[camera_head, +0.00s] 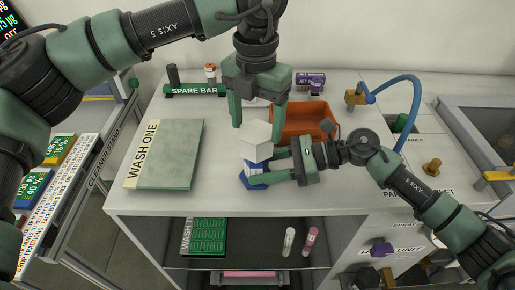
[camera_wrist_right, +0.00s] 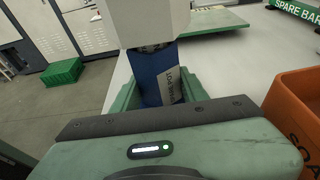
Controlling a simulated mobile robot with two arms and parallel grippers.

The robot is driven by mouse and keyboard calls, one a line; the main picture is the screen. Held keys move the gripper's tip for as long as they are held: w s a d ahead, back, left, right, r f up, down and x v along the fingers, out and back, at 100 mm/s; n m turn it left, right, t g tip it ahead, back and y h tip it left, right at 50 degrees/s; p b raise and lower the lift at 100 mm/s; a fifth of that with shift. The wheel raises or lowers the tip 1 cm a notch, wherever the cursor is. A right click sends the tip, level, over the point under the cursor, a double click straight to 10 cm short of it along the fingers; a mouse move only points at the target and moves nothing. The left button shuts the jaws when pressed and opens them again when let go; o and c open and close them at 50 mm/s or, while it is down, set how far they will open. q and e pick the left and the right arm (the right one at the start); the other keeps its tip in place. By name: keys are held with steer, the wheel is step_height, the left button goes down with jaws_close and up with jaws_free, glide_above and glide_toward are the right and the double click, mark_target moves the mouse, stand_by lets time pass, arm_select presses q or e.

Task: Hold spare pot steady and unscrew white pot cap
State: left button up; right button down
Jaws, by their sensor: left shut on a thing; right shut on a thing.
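The spare pot (camera_head: 252,171) is blue with a pale label and stands upright near the middle of the bench. It also shows in the right wrist view (camera_wrist_right: 152,75). The faceted white cap (camera_head: 256,138) is at its top; in the right wrist view the cap (camera_wrist_right: 150,20) has a narrow dark band between it and the blue body. My right gripper (camera_head: 268,170) is shut on the pot's body from the right. My left gripper (camera_head: 257,125) points down from above, its fingers on either side of the white cap. The cap's far side is hidden.
A pale green WASH ONE board (camera_head: 170,160) lies left. A blue hose (camera_head: 416,100) arcs at the right.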

mark_target(256, 131)
arm_select(q)
steer(key=shift+r, duration=0.15)
steer(key=shift+r, duration=2.2)
arm_select(e)
steer(key=c, duration=0.7)
jaws_free()
steer(key=v, duration=1.2)
arm_select(q)
steer(key=shift+s, duration=0.1)
